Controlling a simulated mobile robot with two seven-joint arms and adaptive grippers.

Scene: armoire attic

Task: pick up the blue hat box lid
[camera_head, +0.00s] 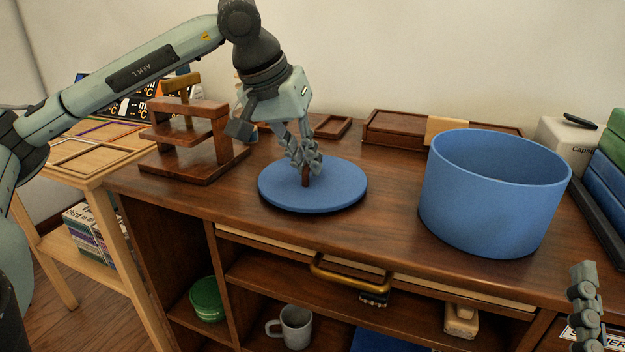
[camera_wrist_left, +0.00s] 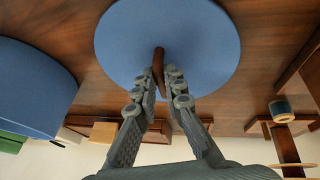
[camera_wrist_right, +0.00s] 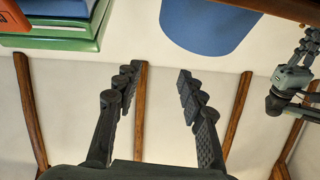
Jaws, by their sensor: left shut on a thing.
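The blue hat box lid (camera_head: 335,190) is a flat round disc on the brown dresser top, left of the blue hat box. A brown upright handle (camera_head: 306,178) stands at its middle. My left gripper (camera_head: 305,163) comes down from above with its fingers shut on this handle. In the left wrist view the fingers (camera_wrist_left: 161,82) close around the handle (camera_wrist_left: 158,62), with the lid (camera_wrist_left: 200,40) behind. The open hat box (camera_head: 490,205) stands at the right. My right gripper (camera_wrist_right: 158,78) is open and empty; part of it shows at the head view's lower right.
A shallow wooden tray (camera_head: 390,130) lies at the back. Shelves below hold a mug (camera_head: 295,327) and a green tin (camera_head: 207,299).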

